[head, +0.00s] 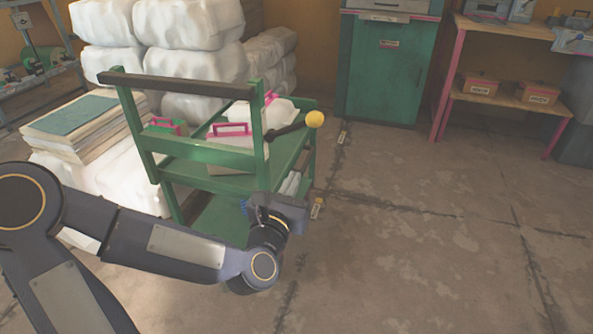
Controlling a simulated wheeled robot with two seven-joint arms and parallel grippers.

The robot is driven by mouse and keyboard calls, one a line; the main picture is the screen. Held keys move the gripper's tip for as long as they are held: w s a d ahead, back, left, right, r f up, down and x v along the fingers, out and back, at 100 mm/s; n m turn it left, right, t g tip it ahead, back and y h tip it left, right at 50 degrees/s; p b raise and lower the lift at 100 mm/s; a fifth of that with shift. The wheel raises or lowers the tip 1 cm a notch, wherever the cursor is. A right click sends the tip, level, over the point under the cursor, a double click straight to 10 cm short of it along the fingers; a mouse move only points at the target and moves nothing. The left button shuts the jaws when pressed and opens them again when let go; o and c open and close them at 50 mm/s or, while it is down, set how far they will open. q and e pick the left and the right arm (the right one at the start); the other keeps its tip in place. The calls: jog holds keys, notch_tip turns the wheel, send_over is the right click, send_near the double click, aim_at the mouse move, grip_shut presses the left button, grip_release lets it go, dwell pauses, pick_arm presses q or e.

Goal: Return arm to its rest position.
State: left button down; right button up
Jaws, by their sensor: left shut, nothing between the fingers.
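My left arm (165,245) reaches in from the left, low in front of the green cart. My left gripper (277,208) is at the cart's near right corner, in front of its lower part. It is shut and empty; its fingertips are small and hard to make out. My right gripper is not in view.
The green cart (195,150) carries cases with pink handles (231,130) and a dark rod with a yellow ball (315,119) that sticks out right. White wrapped bales (200,70) stand behind and left. A green cabinet (385,70) stands at the back. The right floor is clear.

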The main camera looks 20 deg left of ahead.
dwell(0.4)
pick_arm(q)
jog(key=s+a+f+m+g+h, duration=0.1)
jog(key=s+a+f+m+g, duration=0.2)
jog(key=s+m, duration=0.65)
jog(key=s+a+f+m+g+h, duration=0.15)
jog(key=s+m+g, duration=0.5)
jog(key=m, duration=0.65)
jog(key=s+a+f+m+g+h, duration=0.1)
jog(key=s+f+m+g, duration=0.2)
jog(key=s+m, duration=0.7)
notch_tip(320, 180, up, 32)
jog(key=m+p, duration=0.1)
jog(key=p, duration=3.1)
jog(key=shift+g, duration=0.35)
